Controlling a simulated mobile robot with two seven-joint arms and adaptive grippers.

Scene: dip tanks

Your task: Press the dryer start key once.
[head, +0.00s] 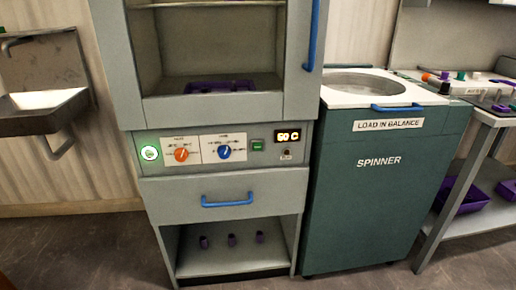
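The dryer is a tall grey cabinet (220,192) left of the middle in the head view. Its control panel has a round, green-lit key (150,152) at the left end. Right of it are an orange knob (181,155) and a blue knob (224,152) on white dial plates. A small green rectangular switch (257,145) sits further right, beside a lit display (288,135) that seems to read 60 C. The key labels are too small to read. Neither of my grippers is in view, and nothing covers the panel.
A blue vertical handle (312,35) is at the dryer's upper right and a blue drawer handle (227,200) below the panel. A purple tray (220,86) shows inside. A green spinner (375,190) stands right, a sink (42,108) left. The floor in front is clear.

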